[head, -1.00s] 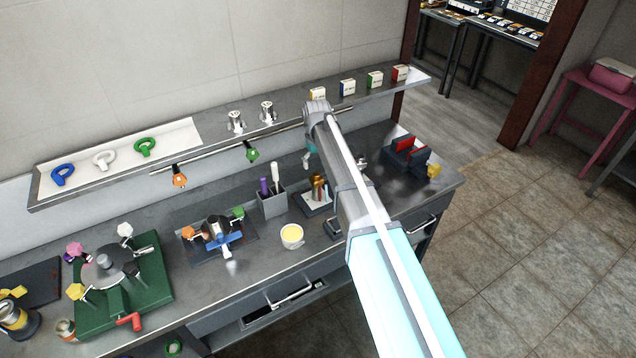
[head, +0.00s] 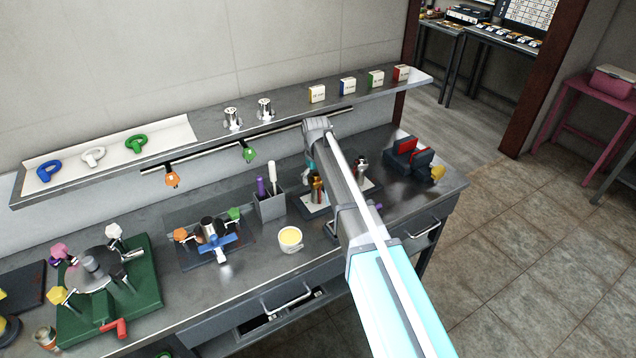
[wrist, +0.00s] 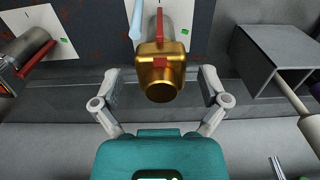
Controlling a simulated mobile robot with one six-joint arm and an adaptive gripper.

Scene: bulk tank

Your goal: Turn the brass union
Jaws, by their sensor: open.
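The brass union (wrist: 162,72) is a gold-coloured fitting with a hexagonal body and a round open end, near the middle of the wrist view. It sits on a grey pipe with a red strip along it, on a white plate. In the head view the brass union (head: 317,188) stands on the bench, partly behind my arm. My gripper (wrist: 161,88) is open, one finger on each side of the union, with gaps visible on both sides. Nothing is held. In the head view my gripper is mostly hidden by my arm.
A grey holder (head: 270,205) with handled tools stands left of the union; it also shows in the wrist view (wrist: 258,65). Another pipe fitting (wrist: 28,55) lies left in the wrist view. A shelf (head: 215,130) overhangs the back.

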